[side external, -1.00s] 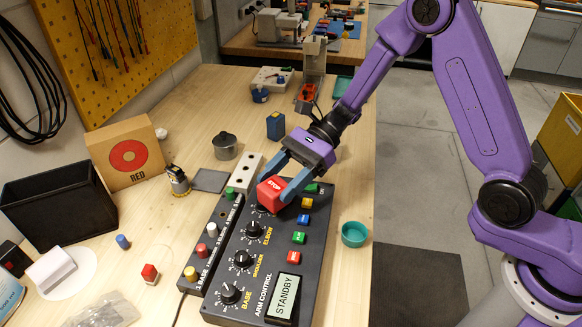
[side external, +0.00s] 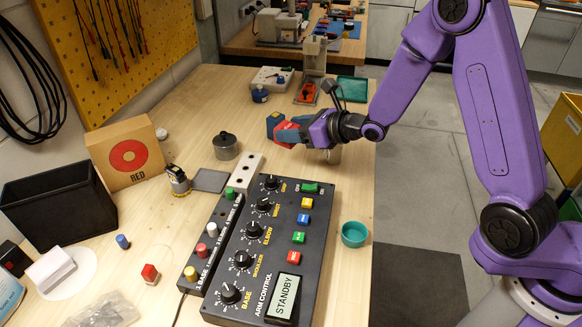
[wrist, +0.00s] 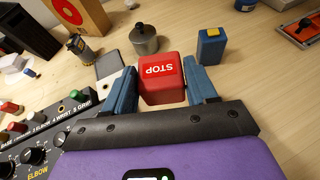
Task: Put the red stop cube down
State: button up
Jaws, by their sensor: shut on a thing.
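The red stop cube (wrist: 162,80), with STOP in white letters on one face, sits between the two blue fingers of my gripper (wrist: 163,90) in the wrist view. In the side external view my gripper (side external: 291,129) is shut on the cube beyond the far end of the arm control panel (side external: 315,232). The cube is mostly hidden there behind a finger, with some red (side external: 287,132) showing. I cannot tell whether it touches the table.
A blue block with a yellow top (wrist: 211,46) stands just beyond my gripper, to the right in the wrist view. A grey lidded pot (side external: 225,146) stands to its left in the side external view. A teal dish (side external: 354,234) is right of the panel.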

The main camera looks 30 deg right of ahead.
jog(key=shift+d+f, duration=0.1)
jog(key=shift+d, duration=0.15)
jog(key=shift+d+f, duration=0.1)
jog(key=shift+f, duration=3.8)
jog(key=shift+f, duration=0.2)
jog(key=o, duration=1.1)
jog(key=shift+c, duration=0.2)
jog(key=shift+r, duration=0.1)
jog(key=shift+s+r, duration=0.1)
jog(key=shift+r, duration=0.05)
jog(key=v, duration=1.1)
jog(key=shift+s, duration=0.45)
